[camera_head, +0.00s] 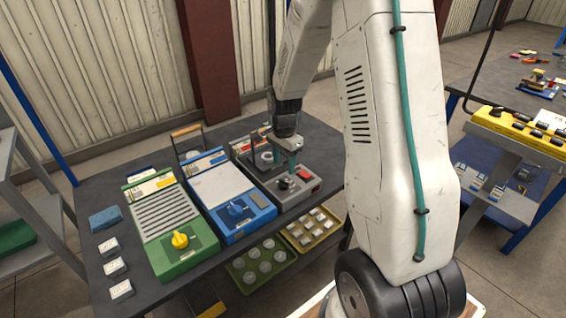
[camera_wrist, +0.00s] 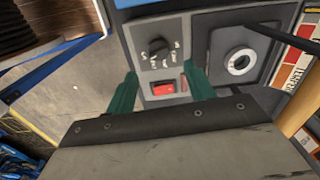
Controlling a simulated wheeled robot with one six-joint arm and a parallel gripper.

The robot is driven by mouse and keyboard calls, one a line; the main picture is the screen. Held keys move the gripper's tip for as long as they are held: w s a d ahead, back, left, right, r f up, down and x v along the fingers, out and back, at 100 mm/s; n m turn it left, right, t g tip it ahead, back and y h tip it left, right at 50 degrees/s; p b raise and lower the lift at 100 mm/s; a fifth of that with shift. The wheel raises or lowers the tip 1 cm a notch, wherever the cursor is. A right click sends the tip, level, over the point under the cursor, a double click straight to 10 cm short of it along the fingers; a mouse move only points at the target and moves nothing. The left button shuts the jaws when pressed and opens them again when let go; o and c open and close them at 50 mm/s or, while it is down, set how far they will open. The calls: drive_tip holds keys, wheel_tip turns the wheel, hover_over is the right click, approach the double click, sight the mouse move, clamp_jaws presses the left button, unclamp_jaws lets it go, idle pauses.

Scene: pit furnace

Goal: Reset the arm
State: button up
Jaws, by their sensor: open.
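My arm reaches down over the dark table in the head view, and my gripper (camera_head: 290,165) is above the grey device (camera_head: 293,190) at the table's right part. In the wrist view my gripper (camera_wrist: 160,85) shows two green fingers held wide apart with nothing between them. Beyond the fingers is the grey device's panel (camera_wrist: 140,50), with a black rotary knob (camera_wrist: 158,48) and a red switch (camera_wrist: 163,88). Whether a finger touches the panel cannot be told.
A blue device (camera_head: 232,205) and a green device (camera_head: 170,225) with a yellow knob stand left of the grey one. White blocks (camera_head: 115,267) and a blue cloth (camera_head: 105,218) lie at the table's left. Trays (camera_head: 262,266) sit on the shelf below. Another table stands at right.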

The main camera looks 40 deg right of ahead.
idle(0.3)
drive_tip(key=shift+s+a+n, duration=0.1)
drive_tip(key=shift+s+n, duration=0.1)
drive_tip(key=shift+n, duration=0.2)
drive_tip(key=s+a+r+n, duration=0.5)
drive_tip(key=s+r, duration=0.3)
drive_tip(key=s, duration=0.1)
drive_tip(key=s+a+r+n+t, duration=0.1)
drive_tip(key=s+a+r+n, duration=0.4)
drive_tip(key=s+r, duration=0.2)
drive_tip(key=s+a+r+n, duration=0.5)
drive_tip(key=s+r, duration=0.3)
drive_tip(key=s, duration=0.3)
drive_tip(key=shift+s+a+r+n, duration=0.25)
drive_tip(key=shift+s+r+n, duration=0.1)
drive_tip(key=shift+n, duration=0.15)
